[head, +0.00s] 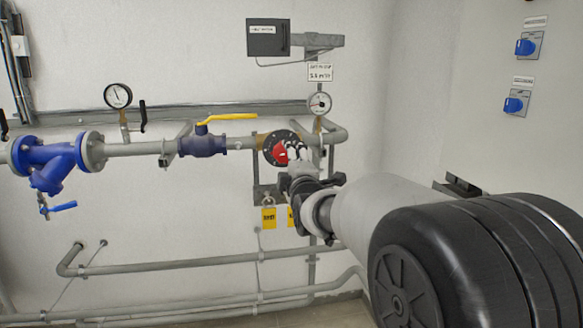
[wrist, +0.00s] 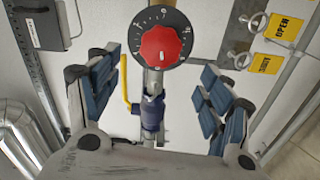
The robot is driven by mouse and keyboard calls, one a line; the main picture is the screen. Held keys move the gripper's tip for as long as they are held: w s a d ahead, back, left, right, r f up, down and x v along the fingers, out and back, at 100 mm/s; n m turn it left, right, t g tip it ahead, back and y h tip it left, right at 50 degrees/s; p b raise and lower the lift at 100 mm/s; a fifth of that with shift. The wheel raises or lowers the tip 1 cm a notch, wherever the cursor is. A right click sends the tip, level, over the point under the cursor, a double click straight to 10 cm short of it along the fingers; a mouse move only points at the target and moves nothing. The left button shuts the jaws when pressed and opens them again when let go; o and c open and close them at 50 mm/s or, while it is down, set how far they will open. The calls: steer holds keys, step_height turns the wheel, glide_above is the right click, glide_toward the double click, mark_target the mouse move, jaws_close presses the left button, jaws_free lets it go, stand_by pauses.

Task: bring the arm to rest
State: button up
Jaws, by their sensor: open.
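My arm reaches from the lower right of the head view to the pipework on the wall. My gripper (wrist: 160,95) is open and empty in the wrist view, its blue-padded fingers spread wide on either side. Ahead of it is a red knob (wrist: 166,48) on a black numbered dial (wrist: 140,28). The knob sits between and beyond the fingers, apart from both. In the head view the red knob (head: 280,152) shows just past my gripper (head: 290,155), which partly hides the dial. Whether the fingertips are close to the dial face is hard to tell.
A blue valve with a yellow lever (head: 232,117) is left of the dial. A pressure gauge (head: 320,103) stands above right, a grey box (head: 268,38) higher up. Yellow tags (head: 268,218) hang below. Pipes (head: 180,264) run low along the wall. Blue switches (head: 526,46) are on the right wall.

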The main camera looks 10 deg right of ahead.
steer(key=shift+s, duration=0.9)
steer(key=s+f+m+g, duration=0.4)
steer(key=s+f+m, duration=0.1)
steer(key=s, duration=1)
steer(key=s+f+m+g, duration=0.5)
steer(key=s+f+m, duration=0.1)
steer(key=s, duration=0.9)
steer(key=s+f+m+g, duration=0.4)
steer(key=s+f, duration=0.3)
steer(key=s, duration=0.8)
steer(key=shift+s+d+f+m, duration=0.2)
steer(key=shift+s+f+m, duration=0.2)
steer(key=shift+m, duration=0.4)
steer(key=shift+w, duration=0.1)
